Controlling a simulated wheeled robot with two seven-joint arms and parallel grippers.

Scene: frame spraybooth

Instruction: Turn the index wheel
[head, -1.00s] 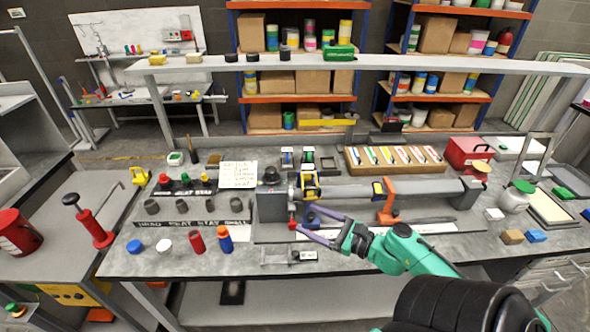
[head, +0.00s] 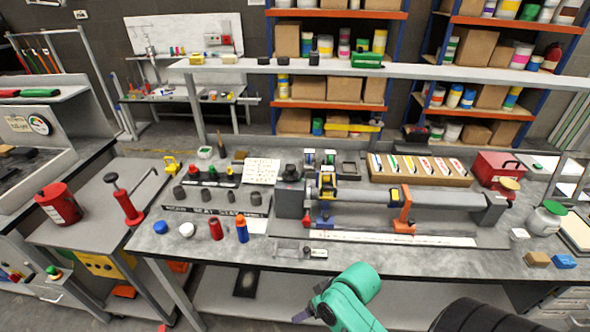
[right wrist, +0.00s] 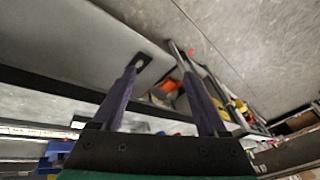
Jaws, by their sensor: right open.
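On the bench stands a fixture with a grey headstock block (head: 290,198) at its left end and a long grey tube (head: 365,195) running right. A dark round part (head: 291,173) tops the block, and a yellow-and-black collar (head: 326,184) sits beside it; I cannot tell which part is the index wheel. A small red knob (head: 307,222) shows low at the front. My right gripper (right wrist: 158,58) is open and empty in the right wrist view, its purple fingers apart. In the head view it is low in front of the bench, away from the fixture, mostly hidden. My left gripper is not in view.
An orange clamp (head: 404,212) holds the tube. Red and blue bottles (head: 242,230) stand at the front left of the bench. A red hand-pump-like tool (head: 128,205) stands on the left side table. A small metal block (head: 292,250) lies at the front edge.

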